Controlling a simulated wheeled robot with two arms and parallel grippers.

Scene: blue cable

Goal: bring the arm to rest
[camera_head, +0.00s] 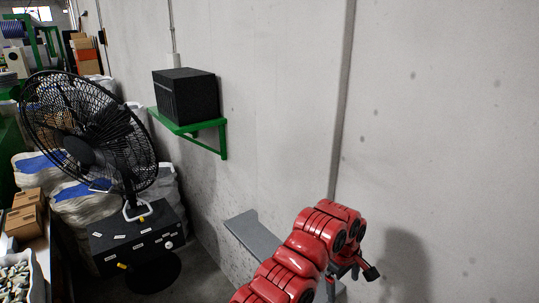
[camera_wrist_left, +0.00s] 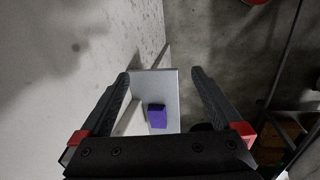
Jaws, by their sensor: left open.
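My left gripper (camera_head: 369,271) is at the end of my red arm in the lower right of the head view, close to the pale wall. The arm hides part of it. In the left wrist view its two dark fingers (camera_wrist_left: 161,77) are spread apart with nothing between the tips. Beyond and below the fingers, a small purple block (camera_wrist_left: 157,117) stands on a pale grey shelf (camera_wrist_left: 152,84), apart from the gripper. My right gripper is not in view.
The pale wall (camera_head: 440,120) is close beside the arm. A grey ledge (camera_head: 255,238) runs behind the arm. A green shelf (camera_head: 206,126) holds a black box (camera_head: 186,96). A black fan (camera_head: 90,130) and a black case (camera_head: 137,238) stand left.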

